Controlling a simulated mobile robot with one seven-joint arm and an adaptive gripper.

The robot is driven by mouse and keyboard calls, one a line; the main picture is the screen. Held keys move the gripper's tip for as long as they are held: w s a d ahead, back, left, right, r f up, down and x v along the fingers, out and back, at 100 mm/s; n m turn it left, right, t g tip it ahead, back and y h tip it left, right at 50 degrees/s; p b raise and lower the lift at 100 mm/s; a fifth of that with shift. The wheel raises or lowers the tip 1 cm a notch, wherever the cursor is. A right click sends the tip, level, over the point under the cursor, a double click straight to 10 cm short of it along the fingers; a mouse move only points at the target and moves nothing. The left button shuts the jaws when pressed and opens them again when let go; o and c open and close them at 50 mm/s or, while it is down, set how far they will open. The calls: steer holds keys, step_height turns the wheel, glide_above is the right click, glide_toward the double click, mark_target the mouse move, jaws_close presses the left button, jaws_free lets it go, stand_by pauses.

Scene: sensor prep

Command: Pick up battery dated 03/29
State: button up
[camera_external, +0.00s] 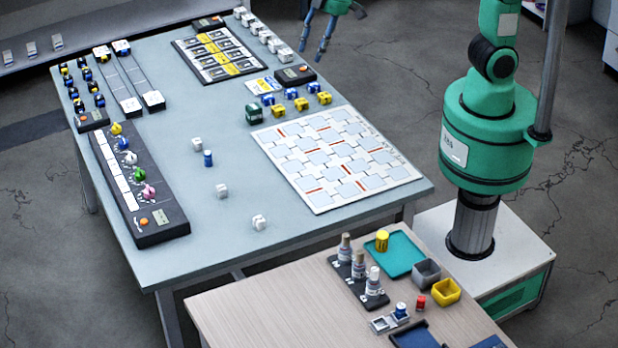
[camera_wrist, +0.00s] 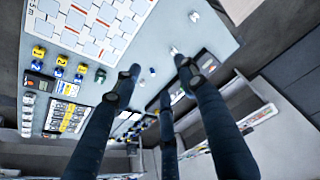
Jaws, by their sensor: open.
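No date 03/29 is readable in either view, so I cannot tell which thing is the battery dated 03/29. A small upright blue cylinder (camera_external: 208,158), battery-like, stands on the grey-blue table (camera_external: 190,262) among loose white cubes. On the wooden table (camera_external: 240,312) are a yellow cylinder (camera_external: 382,241) on a teal tray (camera_external: 404,262), a small red cylinder (camera_external: 421,302) and a blue-and-white piece (camera_external: 400,310). My gripper (camera_external: 311,54) is open and empty beyond the far right side of the grey-blue table. Its dark fingers spread apart in the wrist view (camera_wrist: 158,72).
A white printed board (camera_external: 306,203) lies at the table's right. Yellow and blue blocks (camera_external: 301,104) stand behind it. A black panel with coloured knobs (camera_external: 118,190) lines the left edge. The table's middle is mostly clear.

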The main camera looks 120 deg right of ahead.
steer(key=w+d+f+p, duration=0.3)
steer(key=w+d+f, duration=0.15)
steer(key=w, duration=0.45)
steer(key=m+g+p, duration=0.2)
steer(key=g+p, duration=0.1)
steer(key=p, duration=0.4)
glide_above(210, 153)
steer(key=s, duration=0.1)
step_height(210, 153, down, 23)
steer(key=shift+s+a+f, duration=0.2)
steer(key=shift+a+f, duration=0.15)
steer(key=shift+a, duration=0.05)
steer(key=shift+f, duration=0.15)
steer(key=shift+w+d+f, duration=0.1)
steer(key=shift+w+f, duration=0.05)
steer(key=shift+f, duration=1.25)
steer(key=shift+w+d+f, duration=0.1)
steer(key=shift+w+f, duration=0.1)
steer(key=shift+f, duration=1.15)
steer(key=shift+w+f, duration=0.15)
steer(key=shift+f, duration=1.25)
steer(key=shift+f, duration=0.1)
steer(key=shift+w+d+f, duration=0.1)
steer(key=shift+f, duration=1.15)
steer(key=shift+w+d+f, duration=0.1)
steer(key=shift+f, duration=1.15)
